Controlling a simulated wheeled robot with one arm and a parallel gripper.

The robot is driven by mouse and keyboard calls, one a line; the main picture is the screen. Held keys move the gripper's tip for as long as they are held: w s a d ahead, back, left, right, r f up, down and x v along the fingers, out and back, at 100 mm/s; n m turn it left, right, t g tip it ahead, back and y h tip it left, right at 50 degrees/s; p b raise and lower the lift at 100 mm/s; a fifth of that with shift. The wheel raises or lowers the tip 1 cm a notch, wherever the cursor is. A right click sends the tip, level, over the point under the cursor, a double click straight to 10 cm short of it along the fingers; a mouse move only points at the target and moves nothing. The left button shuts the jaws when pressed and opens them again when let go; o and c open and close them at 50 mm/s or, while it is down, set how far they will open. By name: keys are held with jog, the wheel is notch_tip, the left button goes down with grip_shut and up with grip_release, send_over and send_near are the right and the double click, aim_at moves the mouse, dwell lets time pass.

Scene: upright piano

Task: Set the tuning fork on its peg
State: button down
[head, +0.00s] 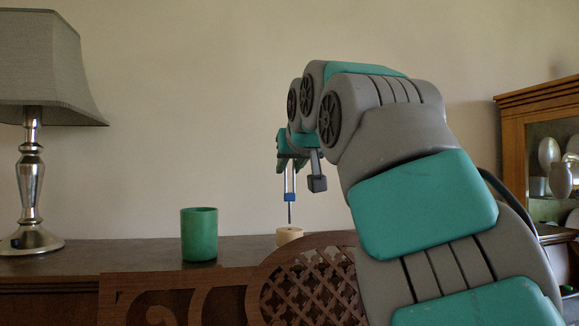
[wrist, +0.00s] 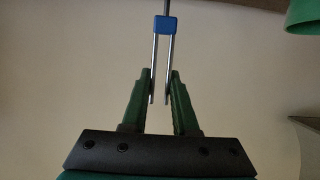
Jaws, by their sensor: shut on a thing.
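The tuning fork (head: 290,182) has two silver prongs, a blue collar and a thin dark stem. It hangs upright with its stem down. My gripper (head: 291,160) is shut on the prongs. In the wrist view the green fingers (wrist: 161,82) close on the prongs from outside, with the blue collar of the fork (wrist: 164,25) beyond the fingertips. A pale wooden round piece (head: 289,236), which seems to be the peg, stands directly below the stem in the head view. Its lower part is hidden by carved wood.
A green cup (head: 199,234) stands left of the wooden piece on the dark wooden top (head: 140,254). A lamp with a silver base (head: 30,190) stands further left. A carved dark wood panel (head: 225,290) rises in front. A glass-fronted cabinet (head: 540,120) is at right.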

jog(key=shift+f+b, duration=1.6)
jog(key=shift+f, duration=0.25)
dwell(2.0)
jog(key=c, duration=0.6)
grip_release()
jog(key=shift+s, duration=0.1)
jog(key=v, duration=0.7)
jog(key=shift+s+r, duration=0.15)
jog(key=shift+s, duration=0.1)
jog(key=shift+s, duration=0.1)
